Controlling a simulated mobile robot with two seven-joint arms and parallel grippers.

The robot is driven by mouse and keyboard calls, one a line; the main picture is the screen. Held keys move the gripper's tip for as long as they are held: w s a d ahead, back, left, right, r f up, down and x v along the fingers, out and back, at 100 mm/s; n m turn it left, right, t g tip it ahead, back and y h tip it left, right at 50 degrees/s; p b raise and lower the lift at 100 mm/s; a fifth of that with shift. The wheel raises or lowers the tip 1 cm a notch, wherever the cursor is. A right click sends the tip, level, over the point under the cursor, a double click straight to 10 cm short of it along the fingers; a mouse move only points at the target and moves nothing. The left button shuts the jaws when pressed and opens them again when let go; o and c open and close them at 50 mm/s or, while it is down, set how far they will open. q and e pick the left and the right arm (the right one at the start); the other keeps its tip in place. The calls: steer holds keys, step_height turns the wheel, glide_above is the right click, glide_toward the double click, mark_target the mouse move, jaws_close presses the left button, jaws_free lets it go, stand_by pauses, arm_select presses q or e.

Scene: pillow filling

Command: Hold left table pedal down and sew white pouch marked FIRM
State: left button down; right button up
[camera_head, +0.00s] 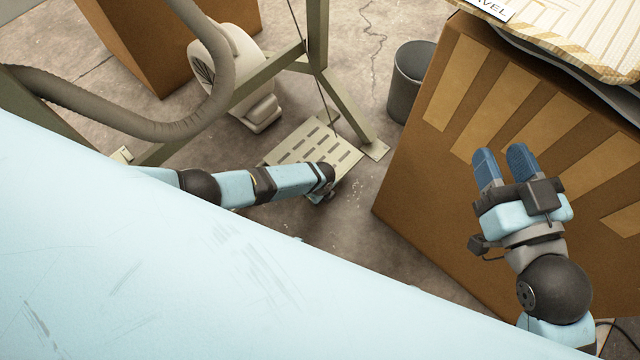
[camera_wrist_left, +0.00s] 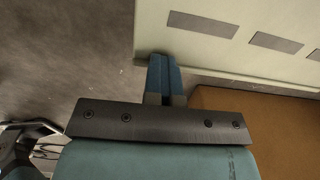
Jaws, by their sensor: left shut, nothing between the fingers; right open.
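The pedal is a pale slotted plate (camera_head: 296,150) on the floor under the left table frame. My left arm reaches down to its near right edge, and my left gripper (camera_head: 318,196) is mostly hidden there by its own wrist. In the left wrist view the left gripper (camera_wrist_left: 163,65) is shut and empty, its tips at the edge of the pedal plate (camera_wrist_left: 185,45). I cannot tell whether the plate is pressed down. My right gripper (camera_head: 504,158) is open and empty, above the side of a brown box. No pouch marked FIRM can be made out.
The large brown box (camera_head: 400,190) with tan stripes fills the right side. Cream striped fabric (camera_head: 590,35) with a label ending in "VEL" lies on top. A grey bin (camera_head: 408,85) stands behind. A grey hose (camera_head: 130,122) and green-grey frame legs (camera_head: 340,105) are at left.

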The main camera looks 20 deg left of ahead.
arm_select(q)
steer(key=shift+w+a+f, duration=0.2)
steer(key=shift+a+f, duration=0.2)
steer(key=shift+a, duration=0.15)
arm_select(e)
steer(key=shift+f, duration=0.2)
arm_select(q)
steer(key=shift+r, duration=0.15)
steer(key=shift+d+r+p, duration=0.2)
steer(key=shift+r+p, duration=0.75)
steer(key=shift+p, duration=0.05)
steer(key=r+p, duration=0.2)
steer(key=r, duration=0.1)
steer(key=r+p, duration=0.1)
steer(key=shift+d+r, duration=0.25)
steer(key=shift+r, duration=0.05)
step_height(320, 180, up, 8)
steer(key=p, duration=0.4)
steer(key=shift+s+d, duration=0.3)
steer(key=shift+d, duration=0.15)
arm_select(e)
step_height(320, 180, up, 7)
steer(key=s+m+t, duration=0.1)
steer(key=m, duration=0.2)
steer(key=shift+s+a+r+t, duration=0.15)
steer(key=shift+s+a+t, duration=0.15)
steer(key=shift+s+a, duration=0.1)
steer(key=shift+w, duration=0.1)
